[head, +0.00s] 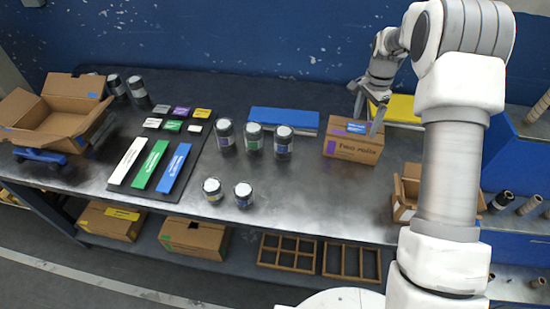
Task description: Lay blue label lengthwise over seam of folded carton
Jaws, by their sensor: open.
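The folded carton (340,149), a closed brown box with "Two rolls" printed on its front and purple markings, stands on the table right of centre in the head view. A small blue label (357,127) with white print shows on its top, near the right side. The seam is too small to make out, so I cannot tell how the label lies against it. My gripper (366,114) is open, with its fingers down at the top right of the carton beside the label. One finger hides part of the carton's right side.
A dark board (125,187) at left carries long white, green and blue strips and several small labels. Several dark jars (254,139) stand mid-table. An open carton (60,108) is far left, a smaller one (402,196) at right. A blue pad (284,121) and yellow block (402,106) lie behind.

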